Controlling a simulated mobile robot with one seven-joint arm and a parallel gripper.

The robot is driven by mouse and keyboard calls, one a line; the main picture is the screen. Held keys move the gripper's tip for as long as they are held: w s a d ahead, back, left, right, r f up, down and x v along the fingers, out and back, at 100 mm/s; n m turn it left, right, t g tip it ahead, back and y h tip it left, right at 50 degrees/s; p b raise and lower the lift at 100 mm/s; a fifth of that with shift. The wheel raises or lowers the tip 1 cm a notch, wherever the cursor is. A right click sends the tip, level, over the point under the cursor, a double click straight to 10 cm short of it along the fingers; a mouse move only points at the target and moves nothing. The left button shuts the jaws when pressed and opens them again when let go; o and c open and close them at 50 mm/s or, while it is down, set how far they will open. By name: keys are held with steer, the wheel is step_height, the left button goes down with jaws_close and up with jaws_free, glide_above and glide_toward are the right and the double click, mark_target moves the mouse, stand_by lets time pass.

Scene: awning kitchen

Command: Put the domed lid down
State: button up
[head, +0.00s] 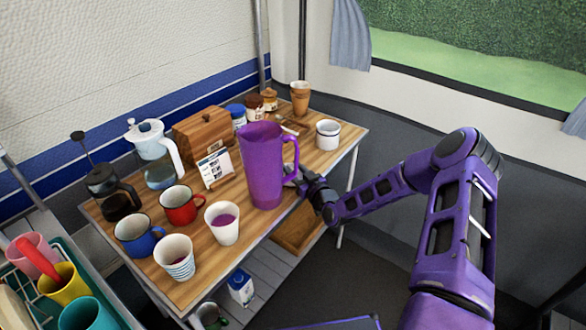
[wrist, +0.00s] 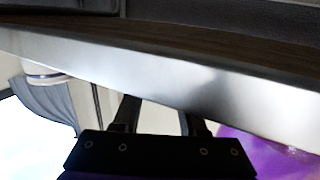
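I cannot make out a separate domed lid in either view. My gripper (head: 299,180) is at the table's right edge, beside the purple pitcher (head: 262,170) and just below its handle. In the wrist view the two fingers (wrist: 160,115) stand apart with pale background between them. Their tips are hidden at the metal edge, and I see nothing held. A glass jug (head: 158,176) with a white top stands at the table's back left; I cannot tell whether that top is the lid meant.
The wooden table (head: 238,258) is crowded: a red mug (head: 180,209), a blue mug (head: 136,238), a white cup (head: 222,225), a striped cup (head: 174,262), a card (head: 216,168), a wooden box (head: 203,130) and a white mug (head: 328,136). Small clear patches show along its front and right edges.

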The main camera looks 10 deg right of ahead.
steer(key=shift+r+p, duration=0.25)
steer(key=shift+p, duration=0.05)
steer(key=v, duration=1.2)
steer(key=shift+f, duration=0.15)
